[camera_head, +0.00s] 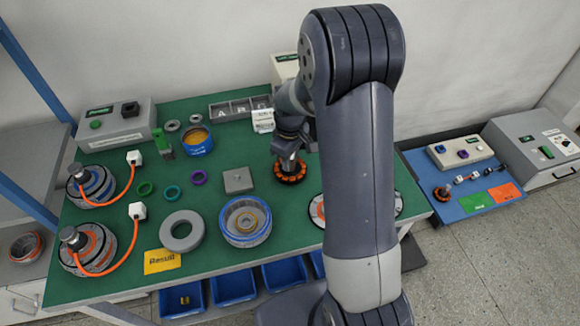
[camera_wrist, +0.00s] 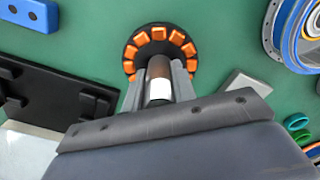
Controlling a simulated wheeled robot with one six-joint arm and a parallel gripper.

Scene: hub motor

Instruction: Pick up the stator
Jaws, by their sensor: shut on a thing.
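The stator (camera_head: 289,175) is a dark ring with orange coils around its rim. It is at the middle of the green table in the head view, under my wrist. It also shows in the wrist view (camera_wrist: 130,52), straight ahead of the fingers. My gripper (camera_head: 290,161) points down at it, and in the wrist view my gripper (camera_wrist: 161,75) is shut on the stator's central shaft. The fingers hide part of the shaft and the ring's near side. I cannot tell whether the stator touches the table.
A grey square block (camera_head: 238,181) and a blue-rimmed hub housing (camera_head: 246,221) lie left of the stator. A lettered divided tray (camera_head: 240,108) stands behind. Blue bins (camera_head: 233,288) hang along the front edge. A blue side board (camera_head: 462,207) is at right.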

